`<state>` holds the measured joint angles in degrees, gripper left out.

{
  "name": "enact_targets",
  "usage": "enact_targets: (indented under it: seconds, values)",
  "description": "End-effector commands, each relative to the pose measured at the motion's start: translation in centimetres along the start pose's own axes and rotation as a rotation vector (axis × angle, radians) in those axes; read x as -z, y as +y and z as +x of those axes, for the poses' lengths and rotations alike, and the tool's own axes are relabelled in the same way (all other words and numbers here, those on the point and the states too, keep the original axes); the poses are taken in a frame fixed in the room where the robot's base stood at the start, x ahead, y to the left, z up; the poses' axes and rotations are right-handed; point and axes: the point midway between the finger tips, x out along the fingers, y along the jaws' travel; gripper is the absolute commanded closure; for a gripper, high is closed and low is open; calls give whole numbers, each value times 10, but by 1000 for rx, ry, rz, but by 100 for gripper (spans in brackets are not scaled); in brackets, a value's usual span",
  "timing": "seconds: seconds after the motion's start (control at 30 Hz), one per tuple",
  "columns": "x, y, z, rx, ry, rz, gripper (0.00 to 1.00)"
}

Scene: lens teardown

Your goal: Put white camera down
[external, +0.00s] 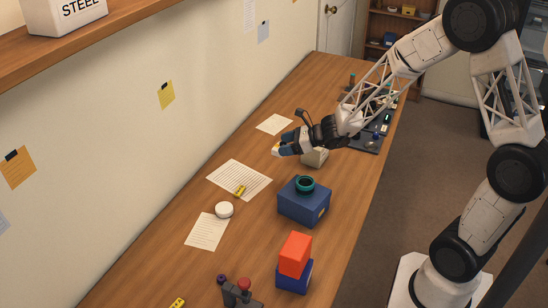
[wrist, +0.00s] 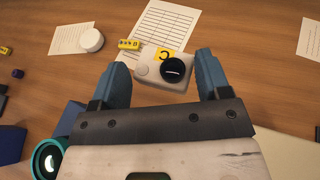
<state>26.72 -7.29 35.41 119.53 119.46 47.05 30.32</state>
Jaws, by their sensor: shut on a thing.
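The white camera (wrist: 150,70) has a black round lens and a yellow label with a dark letter. In the wrist view it sits between the blue fingertips of my gripper (wrist: 163,66), which is shut on it. In the external view my gripper (external: 283,146) reaches left over the table, and a small pale part of the camera (external: 275,150) shows at the fingertips. The camera appears held above the table; its exact height is hard to tell.
A blue box (external: 303,205) with a teal ring (external: 305,184) stands nearby, with an orange block (external: 295,254) in front. Paper sheets (external: 238,179), a white disc (external: 224,209) and a yellow block (external: 240,190) lie left. A beige object (external: 315,157) is under my gripper.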

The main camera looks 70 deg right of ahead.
Motion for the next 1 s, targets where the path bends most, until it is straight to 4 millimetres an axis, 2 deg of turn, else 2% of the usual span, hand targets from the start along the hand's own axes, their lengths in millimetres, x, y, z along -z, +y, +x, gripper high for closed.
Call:
enact_targets:
  seconds: [0.17, 0.37, 0.57, 1.0]
  values:
    - [-28, 0, -12, 0, -3, -4, 54]
    - [-30, 35, 2, -74, -2, -34, 54]
    - [-36, 80, 15, -170, -4, -77, 55]
    - [-43, 196, 31, -417, -7, -182, 55]
